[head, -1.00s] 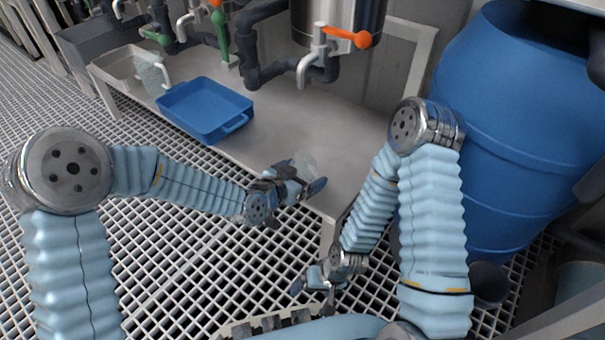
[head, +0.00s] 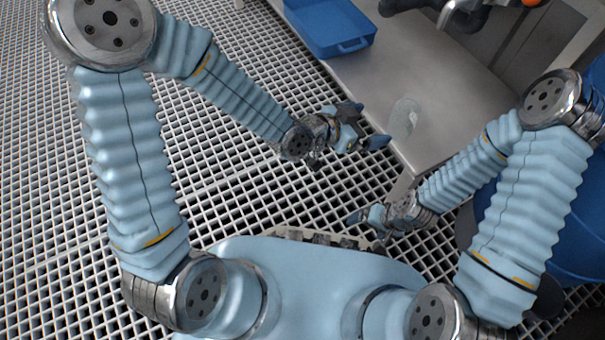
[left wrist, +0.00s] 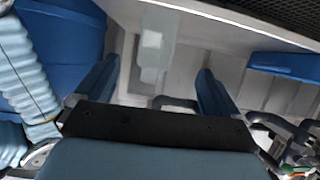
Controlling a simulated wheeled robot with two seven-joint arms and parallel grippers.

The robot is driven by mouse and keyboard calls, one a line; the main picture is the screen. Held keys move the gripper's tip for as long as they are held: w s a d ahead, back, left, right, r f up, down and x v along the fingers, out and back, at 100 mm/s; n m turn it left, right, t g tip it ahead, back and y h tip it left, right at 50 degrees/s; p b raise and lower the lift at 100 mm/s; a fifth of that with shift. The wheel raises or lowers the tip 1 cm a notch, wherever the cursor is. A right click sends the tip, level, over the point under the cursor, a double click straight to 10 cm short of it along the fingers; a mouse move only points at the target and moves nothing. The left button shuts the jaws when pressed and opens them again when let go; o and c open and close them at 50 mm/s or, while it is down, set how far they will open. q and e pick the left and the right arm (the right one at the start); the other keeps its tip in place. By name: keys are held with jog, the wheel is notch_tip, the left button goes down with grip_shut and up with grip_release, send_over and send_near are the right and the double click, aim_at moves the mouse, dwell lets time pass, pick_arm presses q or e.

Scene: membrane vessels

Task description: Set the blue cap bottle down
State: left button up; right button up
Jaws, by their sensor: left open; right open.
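A clear, pale bottle (head: 404,118) stands on the metal bench (head: 450,85) near its front edge. I cannot make out a blue cap on it. It also shows as a blurred pale shape (left wrist: 151,55) in the left wrist view, beyond and between the fingers. My left gripper (head: 368,128) is open, empty and to the left of the bottle, with a gap between them; its two blue fingers are spread in the left wrist view (left wrist: 155,90). My right gripper (head: 368,214) is low in front of the bench, away from the bottle.
A blue tray (head: 330,28) lies on the bench at the back left of the bottle. A large blue barrel (head: 580,235) stands at the right, partly behind my right arm. Dark pipework (head: 420,5) hangs above the bench. White grating covers the floor.

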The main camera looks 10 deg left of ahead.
pick_arm(q)
jog(key=s+a+f+n+g+y, duration=0.25)
jog(key=a+f, duration=0.25)
jog(key=f, duration=0.3)
jog(key=s+a+f+n+g+y, duration=0.1)
jog(key=a+f+n+y, duration=0.1)
jog(key=a+f+n, duration=0.45)
jog(key=s+a+f+n+g+y, duration=0.1)
jog(key=s+a+f+g, duration=0.1)
jog(key=s+f, duration=0.3)
jog(key=s+a+f+n+g+y, duration=0.1)
jog(key=s+a+f+n+g, duration=0.1)
jog(key=s+a+f, duration=0.2)
notch_tip(320, 180, down, 3)
jog(key=shift+s+a+f, duration=0.1)
jog(key=shift+s+a, duration=0.2)
jog(key=shift+s, duration=0.1)
